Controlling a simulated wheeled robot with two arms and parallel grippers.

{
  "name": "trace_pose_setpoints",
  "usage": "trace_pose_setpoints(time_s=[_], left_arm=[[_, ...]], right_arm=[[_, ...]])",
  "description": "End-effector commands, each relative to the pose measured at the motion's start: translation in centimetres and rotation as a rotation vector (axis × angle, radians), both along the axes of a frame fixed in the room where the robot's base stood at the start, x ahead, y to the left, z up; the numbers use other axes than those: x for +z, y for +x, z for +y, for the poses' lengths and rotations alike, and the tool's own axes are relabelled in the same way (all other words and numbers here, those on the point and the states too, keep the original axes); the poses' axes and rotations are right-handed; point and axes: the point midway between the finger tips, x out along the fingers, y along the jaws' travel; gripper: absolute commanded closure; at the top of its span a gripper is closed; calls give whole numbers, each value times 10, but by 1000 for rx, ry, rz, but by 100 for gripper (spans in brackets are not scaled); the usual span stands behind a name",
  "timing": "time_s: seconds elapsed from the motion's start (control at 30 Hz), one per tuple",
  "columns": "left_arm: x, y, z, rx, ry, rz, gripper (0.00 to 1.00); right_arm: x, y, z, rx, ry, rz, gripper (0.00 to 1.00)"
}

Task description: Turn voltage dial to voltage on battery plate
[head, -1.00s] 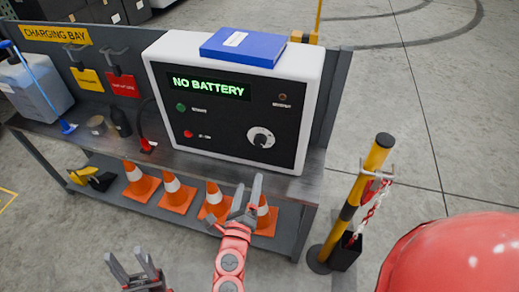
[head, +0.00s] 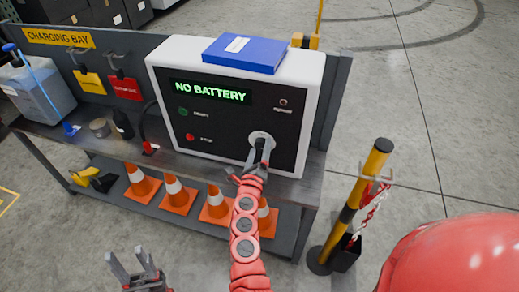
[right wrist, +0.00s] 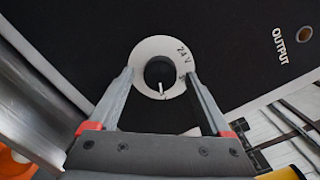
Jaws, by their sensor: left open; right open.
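The voltage dial (head: 261,138) is a white disc with a black knob on the black front of the charger (head: 306,100). The charger's green screen (head: 210,92) reads NO BATTERY. In the right wrist view the dial (right wrist: 158,49) shows a "24 V" mark at its upper right and a white pointer on the knob, pointing down. My right gripper (head: 258,157) is open, its fingers on either side of the knob; contact cannot be told. My left gripper (head: 132,260) is open and empty, low in front of the bench. I cannot make out a battery plate.
A blue binder (head: 245,53) lies on the charger. The metal bench (head: 230,183) has several orange cones (head: 177,196) on its lower shelf. A yellow-black post (head: 350,200) stands right of the bench. A large red rounded thing (head: 460,255) fills the lower right.

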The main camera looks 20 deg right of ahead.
Motion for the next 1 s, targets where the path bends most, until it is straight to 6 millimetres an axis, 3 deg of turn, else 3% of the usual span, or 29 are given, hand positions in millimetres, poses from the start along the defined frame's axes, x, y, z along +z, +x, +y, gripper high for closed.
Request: trace_pose_setpoints(time_s=[0.2,0.23,0.67,1.0], left_arm=[[0,0,0,0,0,0,50],[0,0,0,0,0,0,50],[0,0,0,0,0,0,50],[6,0,0,0,0,0,50]], right_arm=[[0,0,0,0,1,0,17],[0,0,0,0,1,0,21],[0,0,0,0,1,0,98],[2,0,1,1,-33,24,100]])
